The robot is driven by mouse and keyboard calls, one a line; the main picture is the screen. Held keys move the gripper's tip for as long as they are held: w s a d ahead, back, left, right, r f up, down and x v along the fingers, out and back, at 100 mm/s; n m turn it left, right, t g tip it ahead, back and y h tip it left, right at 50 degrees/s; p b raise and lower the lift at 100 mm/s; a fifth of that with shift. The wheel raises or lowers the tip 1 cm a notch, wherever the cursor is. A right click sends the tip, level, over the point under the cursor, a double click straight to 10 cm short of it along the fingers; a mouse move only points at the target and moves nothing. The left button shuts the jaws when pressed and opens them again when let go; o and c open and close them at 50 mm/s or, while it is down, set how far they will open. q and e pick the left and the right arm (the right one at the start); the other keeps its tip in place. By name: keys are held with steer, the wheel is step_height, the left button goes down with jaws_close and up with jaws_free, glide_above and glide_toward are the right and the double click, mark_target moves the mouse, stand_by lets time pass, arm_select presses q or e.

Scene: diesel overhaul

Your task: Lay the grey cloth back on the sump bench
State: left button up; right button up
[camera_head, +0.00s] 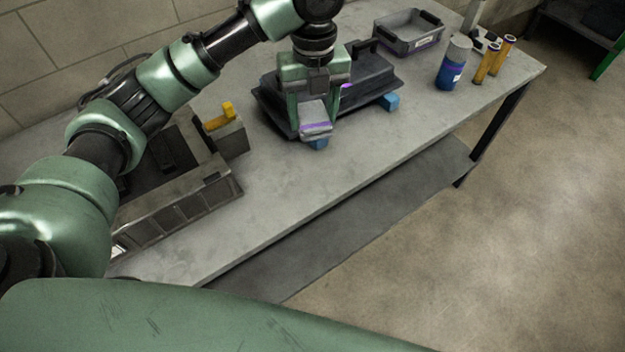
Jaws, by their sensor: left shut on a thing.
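My right gripper is not in view.
The dark case (377,78) has blue parts along its front. A grey bin (408,36), a blue bottle (453,65) and yellow cylinders (491,63) stand at the far end. A divided metal box (180,208) and a yellow-topped block (226,133) are at left. The front middle is clear.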

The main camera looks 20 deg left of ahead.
arm_select(q)
steer(key=p, duration=0.1)
glide_above(313, 182)
step_height(313, 182, down, 15)
steer(key=shift+s+r, duration=0.1)
steer(key=shift+r, duration=0.05)
steer(key=shift+f+p, duration=0.45)
steer(key=shift+f, duration=2.1)
steer(key=shift+f, duration=0.15)
steer(key=o, duration=1.5)
steer(key=shift+c, duration=0.2)
step_height(313, 182, up, 12)
steer(key=b, duration=0.1)
steer(key=shift+r+b, duration=0.2)
steer(key=shift+b, duration=0.2)
